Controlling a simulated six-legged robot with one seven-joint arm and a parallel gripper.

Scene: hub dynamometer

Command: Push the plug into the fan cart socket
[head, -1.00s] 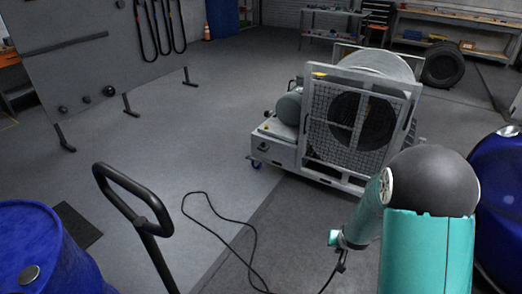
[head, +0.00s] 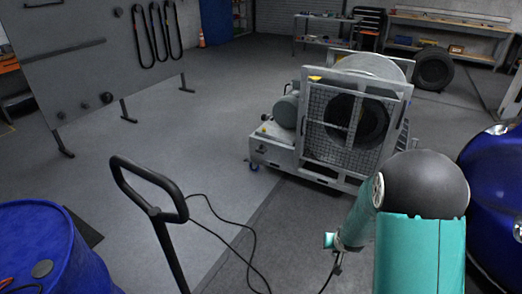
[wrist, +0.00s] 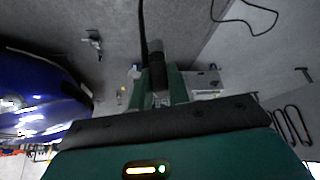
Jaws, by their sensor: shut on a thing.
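The fan cart (head: 355,125), a pale grey frame with a mesh guard and a round dark fan opening, stands across the floor right of centre in the head view. A small dark fitting (head: 262,149) shows on its low left body; I cannot tell if it is the socket. My gripper (head: 337,262) is well in front of the cart, apart from it. In the wrist view my gripper (wrist: 158,97) is shut on the black plug (wrist: 157,73). The plug's black cable (wrist: 143,25) runs away from it. The cart is partly hidden behind the gripper there.
The cable (head: 250,245) lies loosely across the floor. A black handle (head: 150,205) and a blue drum (head: 45,250) stand at the near left. A shiny blue object (head: 497,210) is close on the right. The floor between me and the cart is mostly clear.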

